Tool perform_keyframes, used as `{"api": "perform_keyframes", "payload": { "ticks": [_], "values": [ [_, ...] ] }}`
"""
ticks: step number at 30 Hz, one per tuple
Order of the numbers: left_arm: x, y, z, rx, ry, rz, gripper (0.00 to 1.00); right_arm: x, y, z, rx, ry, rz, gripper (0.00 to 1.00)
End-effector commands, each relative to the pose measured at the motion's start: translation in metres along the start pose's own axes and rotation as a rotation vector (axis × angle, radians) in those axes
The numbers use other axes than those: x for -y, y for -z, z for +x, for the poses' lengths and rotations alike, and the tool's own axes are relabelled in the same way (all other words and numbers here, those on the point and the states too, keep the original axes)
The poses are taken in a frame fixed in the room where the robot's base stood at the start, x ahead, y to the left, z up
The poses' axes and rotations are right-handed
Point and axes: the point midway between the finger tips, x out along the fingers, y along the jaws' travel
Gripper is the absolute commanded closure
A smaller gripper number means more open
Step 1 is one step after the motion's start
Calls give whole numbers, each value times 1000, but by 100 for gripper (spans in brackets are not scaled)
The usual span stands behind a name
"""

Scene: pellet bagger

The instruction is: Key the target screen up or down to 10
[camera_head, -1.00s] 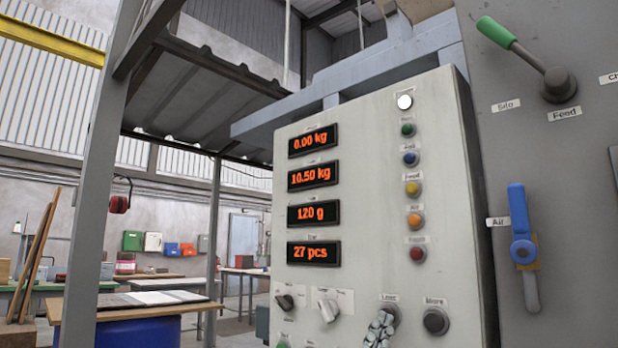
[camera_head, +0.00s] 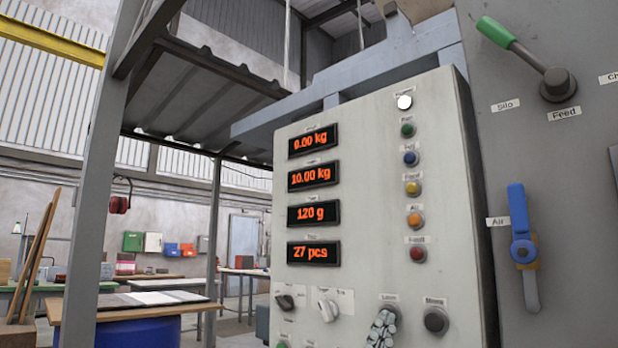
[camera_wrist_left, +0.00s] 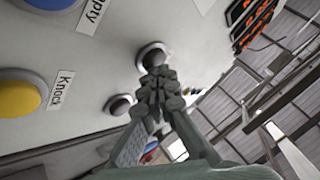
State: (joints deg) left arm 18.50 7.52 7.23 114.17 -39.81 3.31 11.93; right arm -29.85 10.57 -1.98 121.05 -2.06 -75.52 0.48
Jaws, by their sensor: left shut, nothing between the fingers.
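The control panel (camera_head: 375,220) carries a column of displays with orange digits. The top display (camera_head: 314,141) reads 0.00 kg, and the second display (camera_head: 313,176) reads 10.00 kg. Below them, one display (camera_head: 313,214) reads 120 g and the lowest (camera_head: 313,252) reads 27 pcs. My left gripper (camera_head: 382,330) is shut and empty at the lower panel, in front of the dark button labelled Less, which it mostly hides. The dark More button (camera_head: 436,321) is to its right. In the left wrist view the fingertips (camera_wrist_left: 157,75) are at a dark round button (camera_wrist_left: 153,55); contact is unclear.
Two selector knobs (camera_head: 327,308) are left of the gripper. A column of coloured lamps (camera_head: 411,190) runs up the panel. A green-handled lever (camera_head: 512,42) and a blue valve handle (camera_head: 520,225) are at the right. The wrist view shows a yellow button (camera_wrist_left: 18,99).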

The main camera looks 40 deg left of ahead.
Motion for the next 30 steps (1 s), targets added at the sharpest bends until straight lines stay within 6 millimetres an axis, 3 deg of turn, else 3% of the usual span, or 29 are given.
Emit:
{"api": "perform_keyframes", "payload": {
  "ticks": [16,30],
  "values": [
    [6,6,-8,0,0,0,100,1,3,-5,-6,3,1,60],
    [30,29,-41,1,0,2,100,-1,4,-13,-3,3,3,60]
  ]
}}
